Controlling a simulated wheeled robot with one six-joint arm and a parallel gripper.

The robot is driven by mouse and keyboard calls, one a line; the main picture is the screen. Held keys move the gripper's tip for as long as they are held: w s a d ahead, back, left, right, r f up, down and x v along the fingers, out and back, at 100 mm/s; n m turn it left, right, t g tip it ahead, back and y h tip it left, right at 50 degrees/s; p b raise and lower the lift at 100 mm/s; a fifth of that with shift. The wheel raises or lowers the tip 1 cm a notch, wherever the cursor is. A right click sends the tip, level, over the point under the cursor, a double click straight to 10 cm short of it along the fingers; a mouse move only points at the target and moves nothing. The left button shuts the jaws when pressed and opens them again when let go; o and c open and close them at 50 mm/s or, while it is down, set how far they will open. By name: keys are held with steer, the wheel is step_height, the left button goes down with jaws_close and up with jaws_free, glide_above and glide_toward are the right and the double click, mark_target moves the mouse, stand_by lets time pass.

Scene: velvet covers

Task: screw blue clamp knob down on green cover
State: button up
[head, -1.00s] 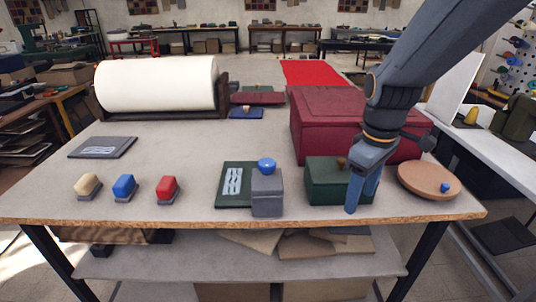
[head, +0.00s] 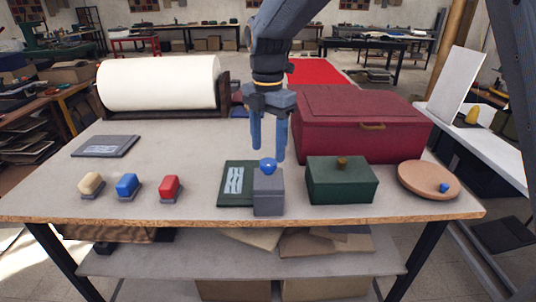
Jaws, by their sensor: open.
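The blue clamp knob (head: 268,166) is a round ball on top of a grey block (head: 268,195). The block stands at the right edge of a flat dark green cover (head: 232,200) with a pale wavy panel, near the table's front. Whether the block touches or overlaps the cover is hard to tell. My gripper (head: 269,155) points down with its two blue fingers apart. It is open and empty, above or slightly behind the knob.
A dark green box (head: 341,181) with a brass knob stands right of the block. A large red box (head: 350,130) is behind it. A round wooden plate (head: 428,180) lies at the right. A white roll (head: 158,83) lies behind.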

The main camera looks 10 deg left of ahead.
mark_target(268, 162)
steer(key=shift+f+p, duration=0.4)
steer(key=shift+f, duration=1.5)
steer(key=c, duration=1)
steer(key=shift+m, duration=0.3)
